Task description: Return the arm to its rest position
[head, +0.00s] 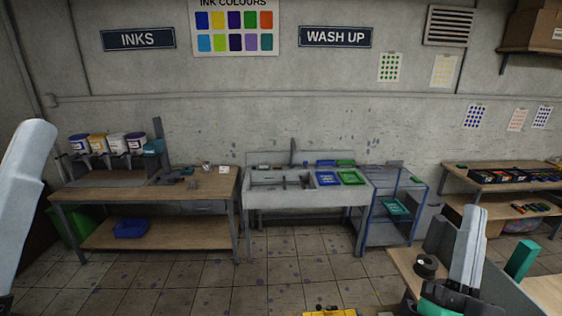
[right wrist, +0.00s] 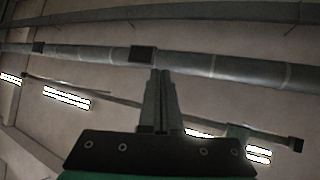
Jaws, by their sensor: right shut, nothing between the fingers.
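My right gripper (right wrist: 161,73) shows in the right wrist view with its two dark fingers together and nothing between them. Behind the fingers are pipes and lit ceiling strips, so it points upward. In the head view my right arm, with its white link (head: 468,245), stands upright at the lower right, in front of a workbench. My left arm shows only as a white link (head: 24,180) at the left edge. My left gripper is out of view.
A workbench (head: 205,187) with ink tubs (head: 102,143) stands at the back left. A sink unit (head: 300,200) is at the middle and a blue trolley (head: 398,225) beside it. A near bench with a dark tape roll (head: 426,266) lies close to my right arm.

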